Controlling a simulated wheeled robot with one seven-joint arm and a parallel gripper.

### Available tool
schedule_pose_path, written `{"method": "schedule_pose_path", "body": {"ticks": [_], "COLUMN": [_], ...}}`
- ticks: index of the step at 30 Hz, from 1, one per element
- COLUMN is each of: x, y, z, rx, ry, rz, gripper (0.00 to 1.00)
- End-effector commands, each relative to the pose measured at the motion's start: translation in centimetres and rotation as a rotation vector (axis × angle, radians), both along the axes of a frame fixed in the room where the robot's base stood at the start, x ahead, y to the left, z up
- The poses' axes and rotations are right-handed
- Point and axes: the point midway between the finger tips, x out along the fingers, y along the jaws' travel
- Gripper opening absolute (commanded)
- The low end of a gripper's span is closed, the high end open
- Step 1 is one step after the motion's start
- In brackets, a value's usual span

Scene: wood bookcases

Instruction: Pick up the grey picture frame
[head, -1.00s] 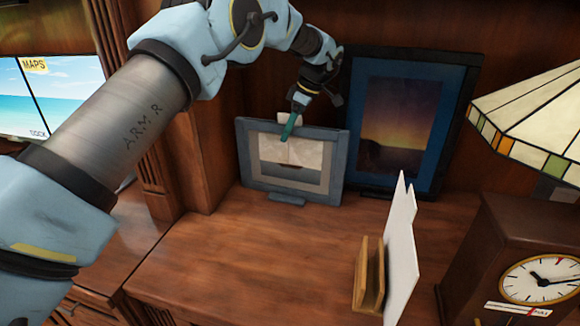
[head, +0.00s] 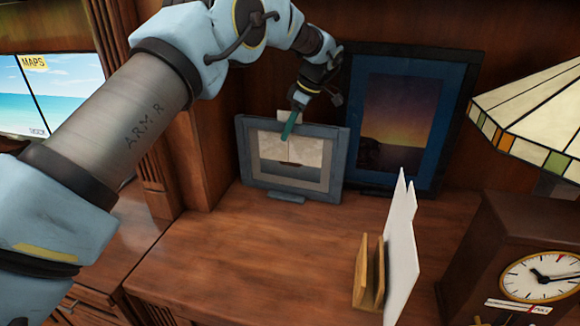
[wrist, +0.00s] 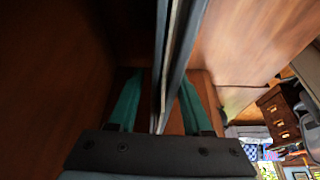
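The grey picture frame (head: 333,177) stands upright on the wooden desktop against the back wall, with a pale picture inside a wide grey border. My gripper (head: 289,125) is at its top edge, with one green finger in front of the picture. In the wrist view, the frame shows edge-on (wrist: 175,60) between the two green fingers of my gripper (wrist: 158,100). The fingers are apart, one on each side of the frame, with a visible gap on the left side. The rear finger is hidden in the head view.
A larger dark blue framed picture (head: 455,100) leans close behind and right of the grey frame. A wooden holder with white cards (head: 402,255), a clock (head: 520,235) and a stained-glass lamp (head: 540,110) stand at the right. The desktop (head: 240,250) in front is clear.

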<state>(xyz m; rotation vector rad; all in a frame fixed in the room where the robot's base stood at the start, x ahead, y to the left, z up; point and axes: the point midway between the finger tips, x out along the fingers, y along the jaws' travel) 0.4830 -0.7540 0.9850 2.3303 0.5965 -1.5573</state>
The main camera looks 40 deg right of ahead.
Motion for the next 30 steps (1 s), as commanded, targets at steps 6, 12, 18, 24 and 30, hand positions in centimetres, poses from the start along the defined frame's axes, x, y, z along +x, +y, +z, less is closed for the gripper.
{"method": "schedule_pose_path", "body": {"ticks": [6,12,18,24,30], "x": [0.00,0.00,0.00,-0.02,-0.01], "y": [0.00,0.00,0.01,0.01,0.03], "z": [0.00,0.00,0.00,0.00,-0.01], "rx": [0.000,0.000,0.001,0.001,0.001], "ry": [0.000,0.000,0.000,0.000,0.000], "rz": [0.000,0.000,0.000,0.000,0.000], "gripper": [0.24,0.01,0.00,0.00,0.00]}}
